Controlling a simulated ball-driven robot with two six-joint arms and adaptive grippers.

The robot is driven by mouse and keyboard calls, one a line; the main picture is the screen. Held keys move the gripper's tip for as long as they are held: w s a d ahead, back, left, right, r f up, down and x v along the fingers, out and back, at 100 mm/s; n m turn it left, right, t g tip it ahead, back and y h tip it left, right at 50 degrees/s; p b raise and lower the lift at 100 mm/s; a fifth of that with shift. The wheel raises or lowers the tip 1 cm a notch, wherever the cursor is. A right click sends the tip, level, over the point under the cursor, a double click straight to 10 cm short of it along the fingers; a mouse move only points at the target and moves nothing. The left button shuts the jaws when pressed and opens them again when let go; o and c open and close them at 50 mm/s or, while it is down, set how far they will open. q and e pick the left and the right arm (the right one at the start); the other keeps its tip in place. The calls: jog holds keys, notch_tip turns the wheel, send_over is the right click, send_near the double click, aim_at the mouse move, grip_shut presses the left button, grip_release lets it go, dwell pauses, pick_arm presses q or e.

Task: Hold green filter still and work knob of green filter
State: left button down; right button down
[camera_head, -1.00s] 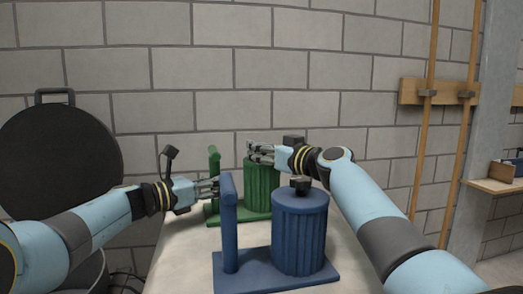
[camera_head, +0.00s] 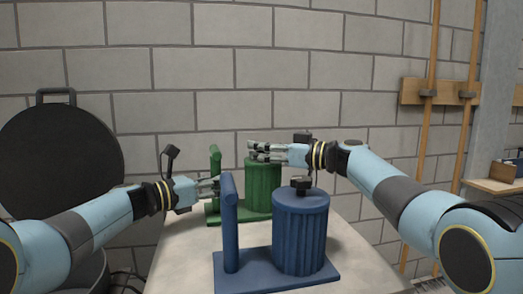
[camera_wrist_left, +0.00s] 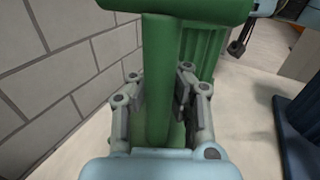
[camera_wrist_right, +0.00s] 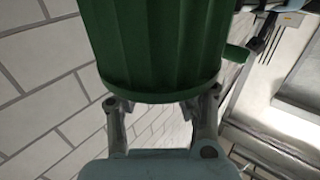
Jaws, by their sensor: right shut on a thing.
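The green filter is a ribbed canister (camera_head: 262,188) beside an upright post (camera_head: 215,170) on one base, at the back of the table. My right gripper (camera_head: 253,150) is shut at the canister's top, where the knob is; the gripper hides the knob. In the right wrist view the canister (camera_wrist_right: 155,45) fills the top, and its rim covers the fingertips. My left gripper (camera_head: 216,187) has its fingers on either side of the green post, also seen in the left wrist view (camera_wrist_left: 160,75). Whether both pads touch it is unclear.
A blue filter (camera_head: 300,235) with a black knob (camera_head: 301,186) and a blue post (camera_head: 229,225) stands nearer on the pale table (camera_head: 185,250), close to both arms. A block wall (camera_head: 230,60) rises behind. A round black lid (camera_head: 60,150) is at the left.

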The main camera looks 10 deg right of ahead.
jog(key=shift+w+d+f+n+g+y, duration=0.15)
jog(key=shift+d+n+g+y, duration=0.2)
jog(key=shift+n+g, duration=0.4)
jog(key=shift+g+y, duration=0.25)
jog(key=shift+g, duration=0.1)
jog(key=c, duration=1)
grip_release()
jog(key=shift+c, duration=0.2)
jog(key=shift+o, duration=0.8)
jog(key=shift+a, duration=0.25)
jog(key=v, duration=1.2)
